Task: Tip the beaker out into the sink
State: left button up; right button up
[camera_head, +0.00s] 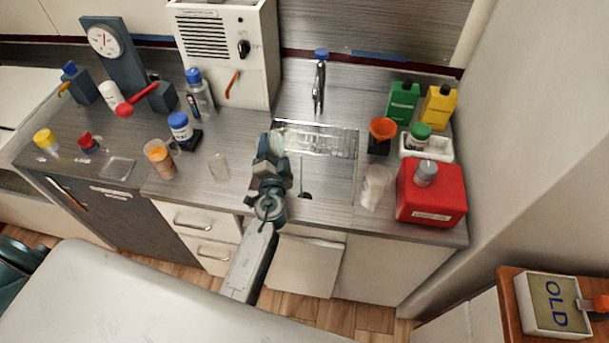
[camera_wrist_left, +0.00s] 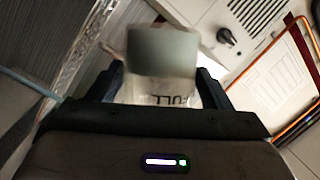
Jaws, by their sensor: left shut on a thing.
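My left gripper (camera_head: 270,160) is shut on a pale, translucent beaker (camera_head: 277,142), held up at the left part of the sink. In the left wrist view the beaker (camera_wrist_left: 162,55) sits between the two dark fingers, and lettering that reads "FULL" shows low on it. The wrist view is rolled against the room; I cannot tell how far the beaker is tilted or what is in it. The sink (camera_head: 343,187) is a shallow metal basin with a dark drain hole, partly hidden by my left arm. My right gripper is not in view.
A tap (camera_head: 320,85) with a blue top stands behind the sink. A white heater-like box (camera_head: 255,75) is behind left. A clear cup (camera_head: 219,167) stands left of my gripper. A red canister (camera_head: 432,200) and a whitish cup (camera_head: 376,185) stand right of the sink.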

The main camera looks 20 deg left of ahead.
pick_arm(q)
jog(key=shift+d+f+m+t+b, duration=0.1)
jog(key=shift+f+m+t+b, duration=0.2)
jog(key=shift+m+b, duration=0.5)
jog(key=shift+f+m+t+b, duration=0.25)
jog(key=shift+m+b, duration=0.25)
jog(key=shift+b, duration=0.6)
dwell(1.2)
jog(key=shift+s+d+r+m+t+b, duration=0.1)
jog(key=shift+d+r+m+t+b, duration=0.25)
jog(key=shift+b, duration=0.45)
jog(key=shift+d+r+m+t+b, duration=0.1)
jog(key=shift+d+m+b, duration=0.25)
jog(key=shift+m+b, duration=0.35)
jog(key=shift+d+r+m+t+h+b, duration=0.2)
jog(key=shift+m+b, duration=0.4)
jog(key=shift+b, duration=0.4)
jog(key=shift+d+r+m+t+h+b, duration=0.1)
jog(key=shift+r+m+t+b, duration=0.2)
jog(key=shift+m+b, duration=0.45)
dwell(0.3)
